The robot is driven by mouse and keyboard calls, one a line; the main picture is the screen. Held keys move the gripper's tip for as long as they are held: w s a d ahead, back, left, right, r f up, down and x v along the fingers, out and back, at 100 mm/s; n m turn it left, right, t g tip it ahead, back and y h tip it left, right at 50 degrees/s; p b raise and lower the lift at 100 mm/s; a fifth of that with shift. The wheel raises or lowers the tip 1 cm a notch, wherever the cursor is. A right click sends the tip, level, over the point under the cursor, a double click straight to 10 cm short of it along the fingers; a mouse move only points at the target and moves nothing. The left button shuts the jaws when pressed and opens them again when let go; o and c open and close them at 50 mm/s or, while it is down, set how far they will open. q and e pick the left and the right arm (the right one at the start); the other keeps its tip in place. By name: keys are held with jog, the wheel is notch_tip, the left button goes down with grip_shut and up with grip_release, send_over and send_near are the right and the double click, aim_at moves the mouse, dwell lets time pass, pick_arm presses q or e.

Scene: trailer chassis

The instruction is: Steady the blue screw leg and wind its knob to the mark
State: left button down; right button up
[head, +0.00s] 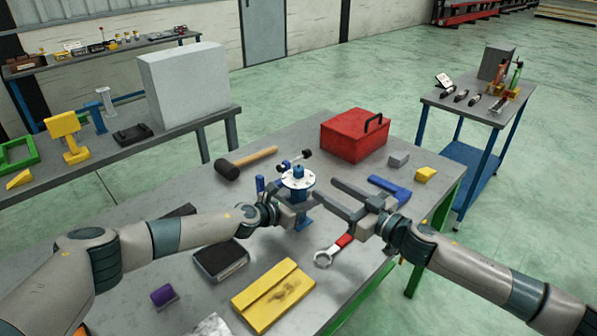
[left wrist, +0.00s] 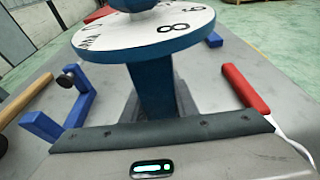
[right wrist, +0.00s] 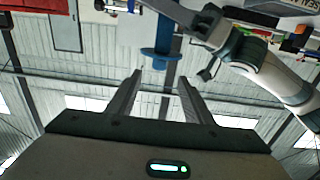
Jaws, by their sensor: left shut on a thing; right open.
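In the right wrist view the leg (right wrist: 162,40) appears beyond the open fingertips (right wrist: 160,78). I cannot make out the mark.
A mallet (head: 245,162), red toolbox (head: 354,136), blue bracket (head: 390,188), red-handled wrench (head: 333,250), yellow plate (head: 273,295) and black-topped box (head: 220,261) lie around the leg. Side tables stand left and right. Bare bench lies between the leg and the toolbox.

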aim_at(303, 174)
jog(key=shift+w+a, duration=0.1)
dwell(0.3)
jog(key=x, duration=1.1)
jog(key=shift+w+a, duration=0.25)
jog(key=shift+w, duration=0.05)
jog(key=c, duration=1.1)
